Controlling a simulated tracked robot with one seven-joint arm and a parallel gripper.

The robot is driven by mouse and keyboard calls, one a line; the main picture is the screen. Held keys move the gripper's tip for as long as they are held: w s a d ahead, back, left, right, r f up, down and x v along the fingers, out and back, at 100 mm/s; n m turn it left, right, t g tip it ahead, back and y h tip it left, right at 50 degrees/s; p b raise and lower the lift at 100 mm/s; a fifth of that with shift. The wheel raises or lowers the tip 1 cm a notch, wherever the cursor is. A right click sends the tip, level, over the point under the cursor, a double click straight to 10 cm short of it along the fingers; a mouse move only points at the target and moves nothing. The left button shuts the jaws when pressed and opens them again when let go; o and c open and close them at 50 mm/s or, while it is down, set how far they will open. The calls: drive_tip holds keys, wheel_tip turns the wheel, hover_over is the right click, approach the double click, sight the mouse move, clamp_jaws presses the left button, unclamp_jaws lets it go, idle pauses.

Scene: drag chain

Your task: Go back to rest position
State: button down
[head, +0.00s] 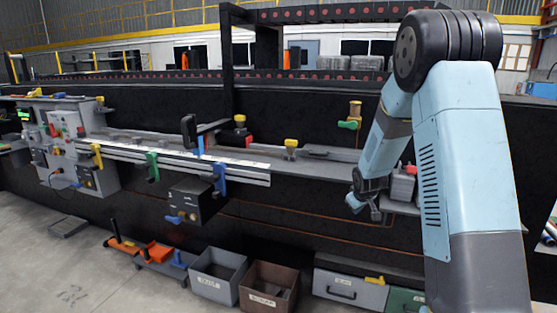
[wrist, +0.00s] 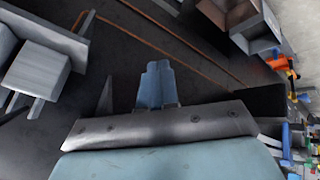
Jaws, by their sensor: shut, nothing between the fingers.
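My gripper (head: 368,208) hangs at the end of my light blue arm in the right half of the head view. It is in front of the bench's dark front panel, near the edge of the grey ledge. In the wrist view the gripper's two light blue fingers (wrist: 157,72) lie close together with nothing between them. A small grey block (head: 403,186) on the ledge is just right of the gripper in the head view, partly behind my arm.
The long ledge (head: 330,172) carries blue, green and yellow clamps on the left. A control panel (head: 72,140) stands at far left. On the floor are a grey bin (head: 217,274), a brown bin (head: 268,287) and a grey drawer box (head: 350,288). Open floor is at left.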

drive_tip(key=s+a+r+m, duration=0.2)
drive_tip(key=s+r+m, duration=0.1)
drive_tip(key=s+r, duration=1.6)
drive_tip(key=s+a+r+m, duration=0.1)
drive_tip(key=s+r, duration=0.1)
drive_tip(key=s, duration=0.9)
drive_tip(key=s+a+r+m+g+y, duration=0.1)
drive_tip(key=s+r, duration=0.2)
drive_tip(key=s, duration=0.9)
drive_tip(key=shift+s+a+r, duration=0.15)
drive_tip(key=shift+s+a, duration=0.15)
